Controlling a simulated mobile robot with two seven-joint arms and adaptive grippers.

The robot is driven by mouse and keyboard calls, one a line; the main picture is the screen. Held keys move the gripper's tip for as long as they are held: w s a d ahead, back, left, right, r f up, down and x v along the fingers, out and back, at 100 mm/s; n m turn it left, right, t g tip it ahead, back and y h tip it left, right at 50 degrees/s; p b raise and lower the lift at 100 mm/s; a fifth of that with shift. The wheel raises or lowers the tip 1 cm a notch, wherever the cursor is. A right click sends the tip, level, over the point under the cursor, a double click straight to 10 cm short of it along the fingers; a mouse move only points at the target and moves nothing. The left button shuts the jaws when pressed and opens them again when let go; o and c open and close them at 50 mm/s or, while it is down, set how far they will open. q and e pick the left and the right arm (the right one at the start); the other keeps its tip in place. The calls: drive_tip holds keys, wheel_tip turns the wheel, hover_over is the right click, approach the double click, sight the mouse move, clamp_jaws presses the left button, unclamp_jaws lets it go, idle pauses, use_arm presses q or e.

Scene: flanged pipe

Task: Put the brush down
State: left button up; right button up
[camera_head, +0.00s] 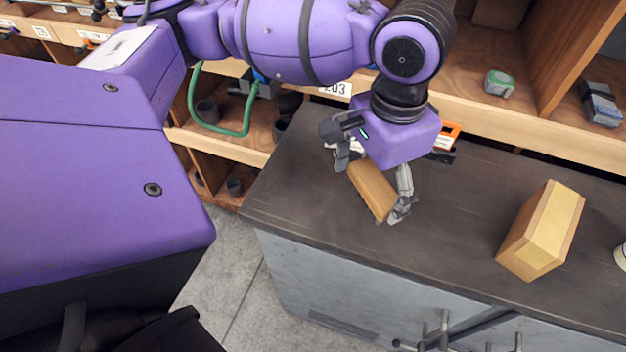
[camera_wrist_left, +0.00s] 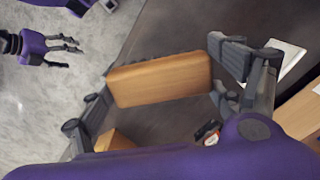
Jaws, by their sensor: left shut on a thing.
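The brush (camera_head: 372,188) has a plain wooden block body, and a strip of bristles seems to show along its lower left side. My left gripper (camera_head: 371,183) is shut on it, one finger at each end. In the left wrist view the brush (camera_wrist_left: 160,80) lies across between the two fingers (camera_wrist_left: 160,84). It is over the dark bench top (camera_head: 460,220), near the bench's left end. I cannot tell whether it touches the surface. My right gripper (camera_wrist_left: 62,50) shows at the upper left of the wrist view, its fingers apart and empty, over the floor.
A cardboard box (camera_head: 541,232) stands on the bench to the right. An orange and black item (camera_head: 447,137) lies behind the gripper. Wooden shelves (camera_head: 500,112) with a green-grey tape measure (camera_head: 499,83) border the back. The bench between brush and box is clear.

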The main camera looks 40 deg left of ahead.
sight(382, 185)
use_arm(q)
drive_tip(key=w+f, duration=0.1)
drive_tip(key=f, duration=0.1)
drive_tip(key=w+f+b, duration=0.1)
drive_tip(key=w+f, duration=0.1)
drive_tip(key=shift+w+f, duration=0.45)
drive_tip(key=shift+w, duration=0.05)
drive_tip(key=shift+w+f, duration=0.15)
drive_tip(key=f, duration=0.4)
drive_tip(key=shift+w+b, duration=0.3)
drive_tip(key=shift+b, duration=0.05)
drive_tip(key=shift+r, duration=0.15)
use_arm(e)
drive_tip(key=shift+s+d+f, duration=0.1)
drive_tip(key=shift+d+f, duration=0.2)
drive_tip(key=shift+f, duration=0.5)
use_arm(q)
drive_tip(key=o, duration=1.2)
drive_tip(key=shift+f, duration=0.2)
use_arm(e)
drive_tip(key=shift+r, duration=0.15)
